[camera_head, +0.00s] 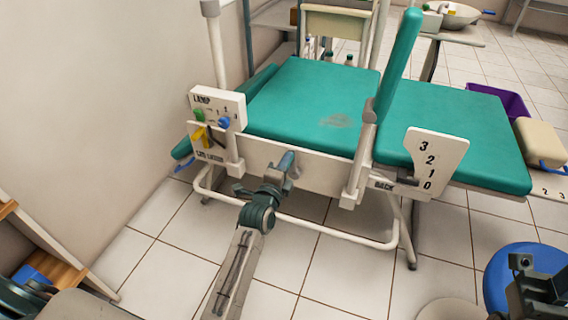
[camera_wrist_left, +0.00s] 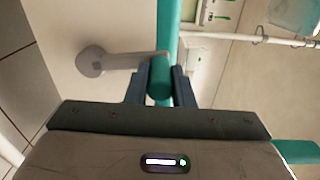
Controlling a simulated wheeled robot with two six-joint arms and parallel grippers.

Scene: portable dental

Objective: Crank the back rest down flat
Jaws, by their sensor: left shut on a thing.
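The back rest (camera_head: 400,62) is a narrow green padded panel that stands steeply up, leaning slightly, between the green couch cushions. The crank handle (camera_head: 287,160) is a teal grip in front of the white side rail. In the left wrist view the teal grip (camera_wrist_left: 160,82) sits between my fingers, with a grey crank arm (camera_wrist_left: 125,61) running left to a round hub. My left gripper (camera_head: 279,172) is shut on the crank handle. A white plate marked BACK (camera_head: 437,158) carries numbers 3 to 0; a dark pointer is near its lower left. My right gripper (camera_head: 535,278) is at the bottom right, its opening unclear.
A white box marked LAMP (camera_head: 217,108) with coloured knobs is mounted at the couch's left end. A blue round stool seat (camera_head: 515,275) stands at the lower right. A purple bin (camera_head: 500,100) is behind the couch. Tiled floor is open in front.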

